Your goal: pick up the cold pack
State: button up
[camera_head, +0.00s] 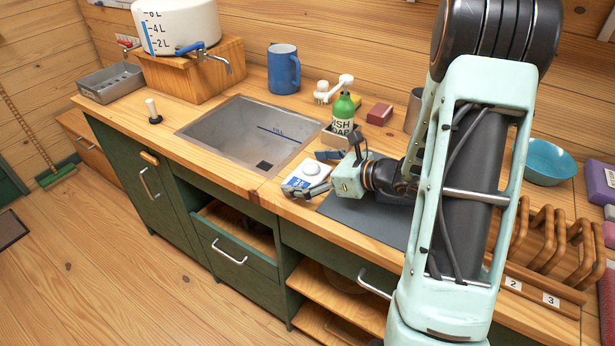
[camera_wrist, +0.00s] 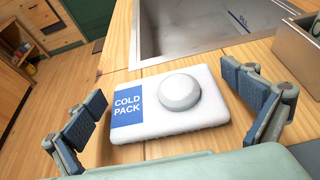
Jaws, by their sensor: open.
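The cold pack (camera_wrist: 204,125) is a white slab with rounded edges, a blue label reading "COLD PACK" at its left and a round white knob on top. It lies flat on the wooden counter at the front corner of the sink. In the head view the cold pack (camera_head: 301,178) is partly hidden by my gripper (camera_head: 318,172). In the wrist view my gripper (camera_wrist: 172,112) is open, with one blue-padded finger to the left of the pack and one to the right. Gaps show between both pads and the pack, so it is not held.
The metal sink (camera_head: 225,128) is just behind the pack. A green soap bottle (camera_head: 343,115), blue mug (camera_head: 284,70) and grey mat (camera_head: 368,220) are nearby. A wooden rack (camera_head: 550,240) stands at right. A drawer (camera_head: 238,232) below the counter is partly open.

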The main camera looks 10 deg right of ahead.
jog(key=shift+c, duration=0.6)
jog(key=c, duration=1)
jog(key=shift+r, duration=0.2)
